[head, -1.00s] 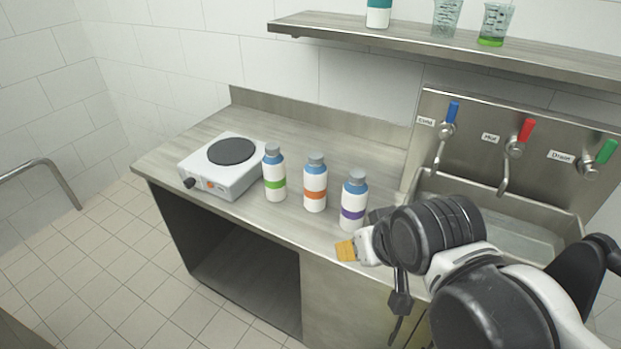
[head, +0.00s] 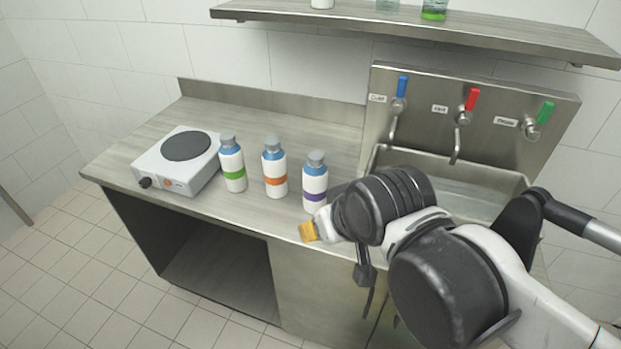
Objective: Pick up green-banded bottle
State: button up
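The green-banded bottle (head: 232,164) is white with a blue shoulder, a grey cap and a green band. It stands upright on the counter (head: 130,140), just right of the hot plate. My gripper (head: 308,232) is at the counter's front edge, below and in front of the purple-banded bottle (head: 315,182) in the picture. It is well to the right of the green-banded bottle and apart from it. Only a yellow tip shows clearly; my arm hides the rest, so its opening cannot be made out.
The orange-banded bottle (head: 274,168) stands between the green-banded and purple-banded ones. A white hot plate (head: 178,160) is close on the left. A sink (head: 440,170) with several taps is on the right. A shelf (head: 420,22) hangs above.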

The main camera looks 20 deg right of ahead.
aim_at(231, 157)
jog(key=i+j+z, duration=0.1)
jog(key=j+z, duration=1.3)
jog(key=j, duration=0.15)
jog(key=k+j+z, duration=0.2)
jog(key=j+z, duration=0.3)
